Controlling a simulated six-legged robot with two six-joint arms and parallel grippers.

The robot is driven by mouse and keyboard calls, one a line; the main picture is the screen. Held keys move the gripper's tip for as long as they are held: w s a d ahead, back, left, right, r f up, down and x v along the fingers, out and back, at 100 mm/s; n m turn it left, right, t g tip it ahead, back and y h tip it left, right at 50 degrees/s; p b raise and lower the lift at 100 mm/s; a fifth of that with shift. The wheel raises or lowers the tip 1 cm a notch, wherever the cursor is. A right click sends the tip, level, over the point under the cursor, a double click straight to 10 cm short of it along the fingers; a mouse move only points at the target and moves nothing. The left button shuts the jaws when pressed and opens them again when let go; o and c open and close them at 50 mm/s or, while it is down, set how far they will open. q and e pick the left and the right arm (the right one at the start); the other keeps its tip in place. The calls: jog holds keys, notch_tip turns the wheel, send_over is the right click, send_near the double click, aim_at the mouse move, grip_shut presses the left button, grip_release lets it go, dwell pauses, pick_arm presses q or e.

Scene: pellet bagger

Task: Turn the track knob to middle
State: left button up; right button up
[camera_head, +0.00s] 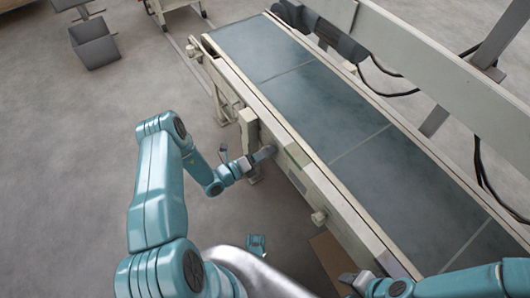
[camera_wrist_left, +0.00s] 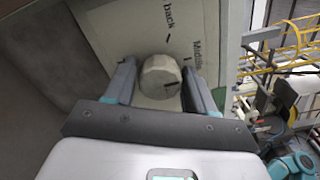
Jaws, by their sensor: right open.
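The track knob (camera_wrist_left: 160,77) is a pale, many-sided knob on a light panel (camera_wrist_left: 112,35) in the left wrist view. A dark line on its face points to the right. The printed words "back" and "Middle" stand above it and to its upper right, with short dark marks near them. In the head view my left gripper (camera_head: 264,154) is at the conveyor's near side; the knob is hidden there. My right gripper (camera_head: 352,279) is open and empty at the bottom.
The conveyor (camera_head: 300,85) with its grey belt runs from upper left to lower right. Another pale knob (camera_head: 318,217) sticks out from its side frame. A grey bin (camera_head: 95,45) stands at the upper left. The floor on the left is clear.

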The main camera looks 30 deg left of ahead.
pick_arm(q)
jog(key=shift+o, duration=0.6)
jog(key=p+v, duration=0.3)
jog(key=v, duration=1.3)
jog(key=shift+s, duration=0.2)
